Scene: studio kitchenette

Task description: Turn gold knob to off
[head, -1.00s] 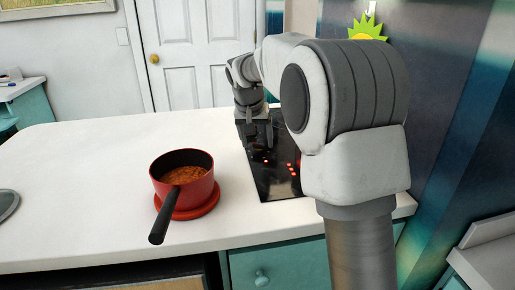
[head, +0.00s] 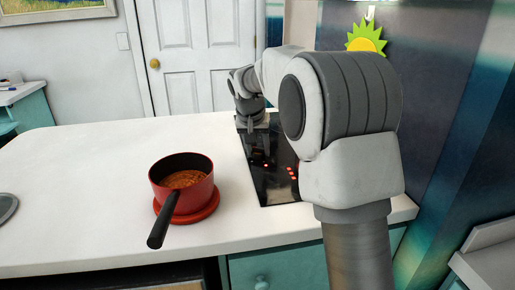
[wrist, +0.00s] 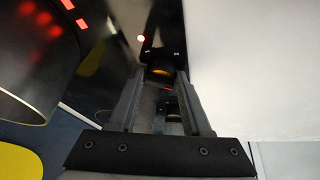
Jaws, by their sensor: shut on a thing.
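The gold knob (wrist: 160,71) shows in the wrist view as a small gold patch between my fingertips, mostly hidden by them. My gripper (wrist: 161,76) is shut on it, with one dark finger on each side. A red light glows just beyond the fingertips. Several red lights glow on the cooktop.
A red pot (head: 197,192) of orange-brown food stands on a red round base (head: 208,210) left of the cooktop, its black handle toward me. The white counter (head: 90,165) is clear around it. A dark blue wall (head: 430,110) rises to the right of my arm.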

